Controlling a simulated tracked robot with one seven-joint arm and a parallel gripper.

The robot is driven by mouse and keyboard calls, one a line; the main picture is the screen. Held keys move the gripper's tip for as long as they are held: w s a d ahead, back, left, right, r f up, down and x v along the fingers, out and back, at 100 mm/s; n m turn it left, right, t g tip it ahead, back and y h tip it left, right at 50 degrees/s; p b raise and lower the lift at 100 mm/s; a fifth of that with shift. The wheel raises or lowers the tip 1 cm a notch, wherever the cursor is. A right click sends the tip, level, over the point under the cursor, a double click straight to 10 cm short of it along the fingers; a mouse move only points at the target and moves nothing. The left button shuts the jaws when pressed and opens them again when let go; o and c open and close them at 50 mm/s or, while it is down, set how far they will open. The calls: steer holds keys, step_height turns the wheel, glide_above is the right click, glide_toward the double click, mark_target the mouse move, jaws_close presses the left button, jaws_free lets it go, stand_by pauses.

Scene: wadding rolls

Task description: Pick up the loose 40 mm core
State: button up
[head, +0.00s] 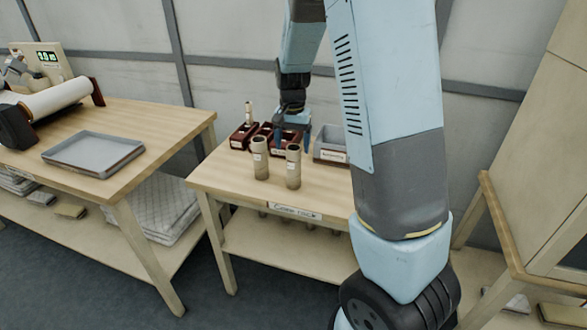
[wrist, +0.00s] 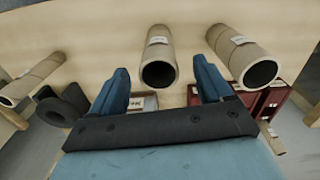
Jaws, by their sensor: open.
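Two tan cardboard cores with white labels stand upright on the small table: a left core (head: 261,160) and a right core (head: 293,166). The labels are too small to read, so I cannot tell which is 40 mm. My gripper (head: 292,138) points down behind them, over the dark red boxes. In the wrist view my gripper (wrist: 160,88) is open, its blue fingers apart and nothing clasped. There one core (wrist: 158,50) shows its open end in the gap between the fingers, and another core (wrist: 235,48) is at the right; their depth is unclear.
Dark red boxes (head: 240,138), one with a thin core (head: 249,113) upright, and a grey bin (head: 327,146) stand at the table's back. The table's front (head: 230,178) is clear. The left table carries a grey tray (head: 92,153) and a white roll (head: 58,98).

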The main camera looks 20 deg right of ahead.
mark_target(294, 160)
steer(key=shift+w+d+f, duration=0.1)
steer(key=shift+f, duration=1.7)
steer(key=shift+w+d+f, duration=0.1)
steer(key=shift+f, duration=1.7)
steer(key=c, duration=1.1)
steer(key=shift+r, duration=0.2)
